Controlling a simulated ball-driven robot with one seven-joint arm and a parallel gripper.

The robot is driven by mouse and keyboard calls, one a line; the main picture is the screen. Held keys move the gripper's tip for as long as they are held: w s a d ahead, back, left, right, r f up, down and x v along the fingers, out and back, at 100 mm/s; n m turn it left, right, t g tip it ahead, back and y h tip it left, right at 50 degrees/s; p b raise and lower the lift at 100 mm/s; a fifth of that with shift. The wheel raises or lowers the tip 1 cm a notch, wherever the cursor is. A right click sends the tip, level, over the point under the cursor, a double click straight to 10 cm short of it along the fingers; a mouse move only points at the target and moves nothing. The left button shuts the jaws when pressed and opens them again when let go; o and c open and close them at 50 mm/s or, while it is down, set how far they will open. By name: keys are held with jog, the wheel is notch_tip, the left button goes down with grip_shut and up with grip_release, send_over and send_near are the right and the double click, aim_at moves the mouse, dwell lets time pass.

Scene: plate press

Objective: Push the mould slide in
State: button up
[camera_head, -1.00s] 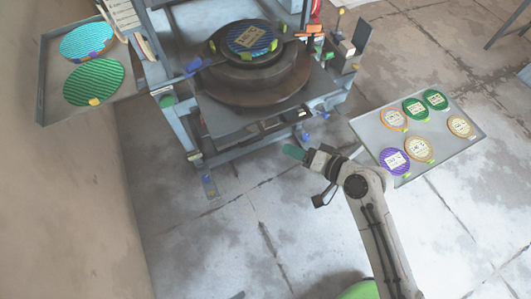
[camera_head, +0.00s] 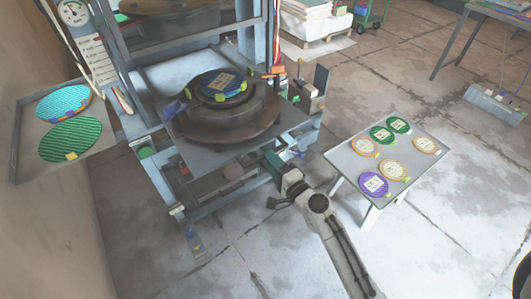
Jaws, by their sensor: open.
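The mould slide (camera_head: 197,153) is a flat grey plate sticking out of the front of the blue press frame. It carries a dark round mould (camera_head: 228,127) with a blue disc (camera_head: 221,84) on top. A blue tab (camera_head: 172,110) shows at the left of the slide, and an orange piece at the right. My gripper (camera_head: 275,160) is at the front edge of the slide, right of its middle. Its fingers look greenish and are small; it is open and holds nothing I can see. I cannot tell whether it touches the slide.
A grey tray on the left (camera_head: 22,160) holds two teal and green discs. A side table (camera_head: 404,178) on the right holds several coloured discs. A gauge (camera_head: 74,13) is on the press at upper left.

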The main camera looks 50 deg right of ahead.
jog(key=shift+x, duration=1.8)
jog(key=shift+c, duration=0.2)
grip_shut()
